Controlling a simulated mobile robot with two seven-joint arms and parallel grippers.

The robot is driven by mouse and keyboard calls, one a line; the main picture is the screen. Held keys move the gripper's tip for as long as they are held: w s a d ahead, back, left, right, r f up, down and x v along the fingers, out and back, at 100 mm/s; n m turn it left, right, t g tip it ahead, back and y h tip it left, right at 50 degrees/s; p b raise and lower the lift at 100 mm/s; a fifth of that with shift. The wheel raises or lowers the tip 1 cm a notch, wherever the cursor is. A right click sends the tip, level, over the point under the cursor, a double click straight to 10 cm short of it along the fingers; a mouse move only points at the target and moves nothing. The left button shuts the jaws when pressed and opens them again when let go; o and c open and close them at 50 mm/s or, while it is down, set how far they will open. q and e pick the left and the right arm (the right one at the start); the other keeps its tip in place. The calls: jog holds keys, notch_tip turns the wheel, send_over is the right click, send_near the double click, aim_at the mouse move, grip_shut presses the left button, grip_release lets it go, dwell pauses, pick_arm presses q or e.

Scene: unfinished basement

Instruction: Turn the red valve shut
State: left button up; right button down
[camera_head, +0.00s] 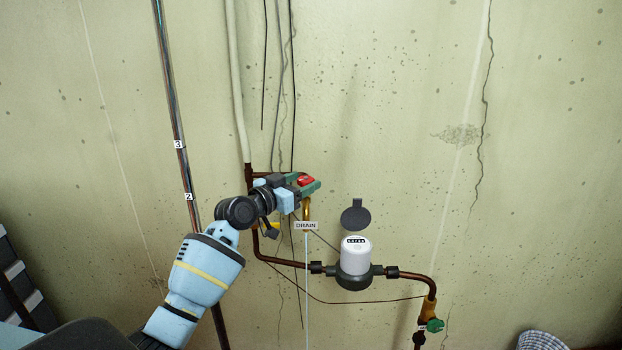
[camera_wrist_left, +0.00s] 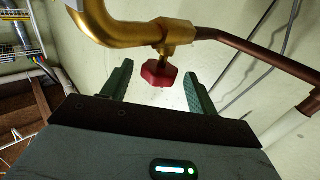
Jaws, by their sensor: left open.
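The red valve (camera_head: 306,181) is a small knob on a brass fitting of the wall pipe. In the wrist view the red valve (camera_wrist_left: 158,73) hangs below a bent brass pipe (camera_wrist_left: 118,32) on a short stem. My left gripper (camera_head: 308,184) is at the valve in the head view. In the wrist view its two green fingers (camera_wrist_left: 159,70) are apart, one on each side of the red valve, with a visible gap on both sides. Part of the fitting is hidden behind my left gripper in the head view. My right gripper is not in view.
A white water meter (camera_head: 355,256) with a raised dark lid (camera_head: 356,216) sits on the copper pipe to the lower right. A DRAIN label (camera_head: 306,226) hangs below the gripper. A green-handled valve (camera_head: 434,325) is lower right. A tall pipe (camera_head: 176,118) stands left.

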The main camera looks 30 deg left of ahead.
aim_at(313, 179)
pick_arm(q)
jog(key=shift+x, duration=0.75)
jog(key=shift+w+d+r, duration=0.15)
jog(key=shift+w, duration=0.45)
jog(key=shift+w+d, duration=0.1)
jog(key=shift+w, duration=0.35)
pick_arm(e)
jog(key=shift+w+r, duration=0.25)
pick_arm(q)
jog(key=shift+c, duration=0.5)
